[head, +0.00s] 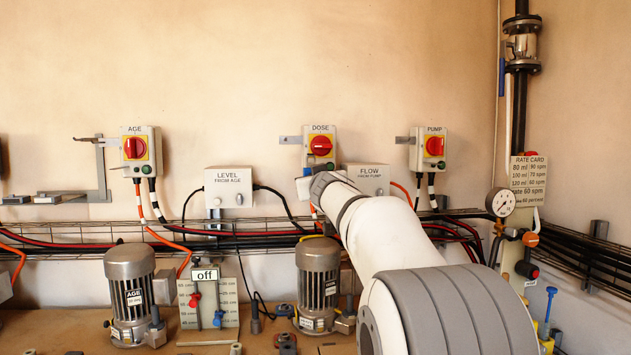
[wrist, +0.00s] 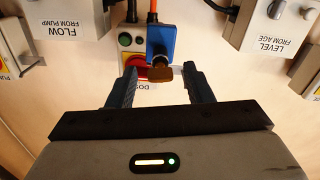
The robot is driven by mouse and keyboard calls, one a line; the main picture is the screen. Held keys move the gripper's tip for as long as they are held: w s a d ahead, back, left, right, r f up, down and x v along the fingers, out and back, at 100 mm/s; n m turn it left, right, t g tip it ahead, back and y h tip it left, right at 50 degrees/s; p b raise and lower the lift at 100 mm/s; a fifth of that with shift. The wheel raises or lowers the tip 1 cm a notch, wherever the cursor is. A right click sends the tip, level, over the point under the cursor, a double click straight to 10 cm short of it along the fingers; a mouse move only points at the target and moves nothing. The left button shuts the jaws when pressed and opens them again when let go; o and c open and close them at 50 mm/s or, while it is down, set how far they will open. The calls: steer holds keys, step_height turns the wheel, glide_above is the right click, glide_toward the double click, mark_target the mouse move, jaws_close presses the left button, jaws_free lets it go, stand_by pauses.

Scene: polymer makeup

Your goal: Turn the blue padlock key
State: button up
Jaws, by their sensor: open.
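In the wrist view, which appears upside down, a blue padlock (wrist: 162,40) is in front of the DOSE switch box (wrist: 129,22) and covers part of it. A brown-brass key (wrist: 160,74) sticks out of the padlock toward my gripper. My gripper (wrist: 159,69) is open, with one dark finger on each side of the key and visible gaps on both sides. Whether the fingertips reach the key's depth is hard to tell. In the head view the DOSE box (head: 320,145) shows its red knob.
The LEVEL box (head: 229,188) and FLOW box (head: 368,179) flank my wrist on the wall. The AGE switch (head: 141,152) and PUMP switch (head: 428,149) stand farther out. A cable tray (head: 75,236) runs below, above motors (head: 131,290). The wall above is clear.

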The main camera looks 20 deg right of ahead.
steer(key=c, duration=1)
steer(key=shift+n, duration=0.4)
steer(key=shift+f+n, duration=0.1)
steer(key=shift+n, duration=7.4)
